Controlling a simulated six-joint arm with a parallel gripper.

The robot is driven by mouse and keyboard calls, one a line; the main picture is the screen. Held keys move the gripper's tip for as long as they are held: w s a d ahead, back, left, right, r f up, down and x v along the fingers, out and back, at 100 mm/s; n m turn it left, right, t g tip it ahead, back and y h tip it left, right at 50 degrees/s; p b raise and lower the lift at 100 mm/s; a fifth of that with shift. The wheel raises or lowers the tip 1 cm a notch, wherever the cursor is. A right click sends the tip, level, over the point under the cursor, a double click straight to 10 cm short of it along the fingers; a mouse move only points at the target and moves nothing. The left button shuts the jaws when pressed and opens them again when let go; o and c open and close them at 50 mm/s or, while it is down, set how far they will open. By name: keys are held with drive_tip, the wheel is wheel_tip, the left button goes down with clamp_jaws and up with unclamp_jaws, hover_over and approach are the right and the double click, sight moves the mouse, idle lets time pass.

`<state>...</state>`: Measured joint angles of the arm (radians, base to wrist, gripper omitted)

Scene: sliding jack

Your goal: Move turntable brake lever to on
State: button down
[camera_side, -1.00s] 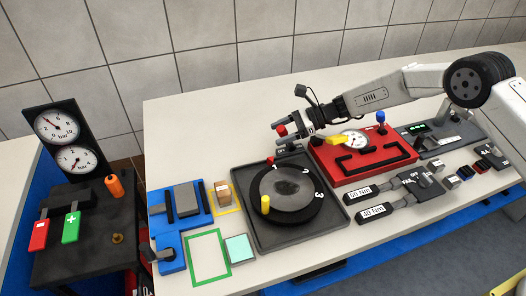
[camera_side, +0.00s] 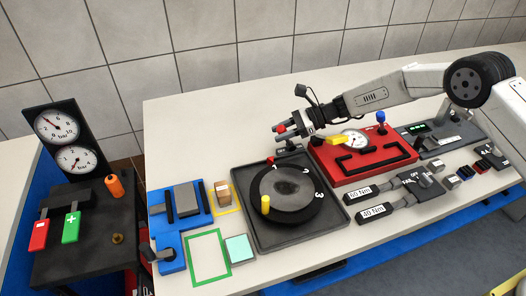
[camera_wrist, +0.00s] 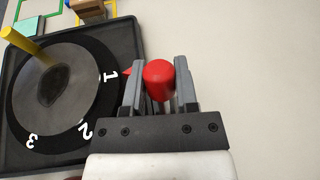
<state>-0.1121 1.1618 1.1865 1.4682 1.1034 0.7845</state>
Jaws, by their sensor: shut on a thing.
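The turntable (camera_side: 287,190) is a dark disc with white numbers and a yellow peg, set in a black square tray. The brake lever's red knob (camera_side: 281,129) stands at the tray's back edge, above a small dark base (camera_side: 289,148). In the wrist view the red knob (camera_wrist: 158,77) sits between the two grey fingers. My gripper (camera_side: 288,131) is shut on the red knob. A small red pointer (camera_wrist: 127,72) lies by the number 1 on the disc.
A red box (camera_side: 363,155) with a gauge and yellow handle stands close to the right, under my arm. A blue fixture (camera_side: 172,252) and a wooden block (camera_side: 223,192) are to the left. The table behind the turntable is clear.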

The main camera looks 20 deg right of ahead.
idle(0.9)
drive_tip(key=shift+d+r+y, duration=0.15)
drive_tip(key=shift+d+y, duration=0.3)
drive_tip(key=shift+y, duration=0.25)
drive_tip(key=shift+c, duration=1.8)
unclamp_jaws()
drive_tip(key=shift+d, duration=0.1)
drive_tip(key=v, duration=0.7)
drive_tip(key=shift+d, duration=0.25)
drive_tip(key=shift+r, duration=0.15)
